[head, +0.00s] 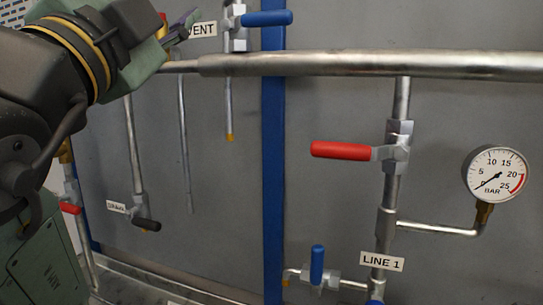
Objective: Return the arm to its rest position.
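My arm comes in from the left edge, dark grey with yellow bands at the wrist. My gripper (178,30) is at the upper left, in front of the pipework and just left of the "VENT" label (202,30). One dark finger shows, pointing up and right. I cannot tell whether the gripper is open or shut, and no held object is clear. My wrist and gripper hide part of the horizontal pipe (370,64) and whatever is behind them.
A red-handled valve (342,150) is on the "LINE 1" pipe, with a pressure gauge (495,173) to its right. Blue handles show at the top (266,18) and bottom (317,265). A black-handled valve (147,224) hangs at lower left. A blue post (273,160) stands mid-panel.

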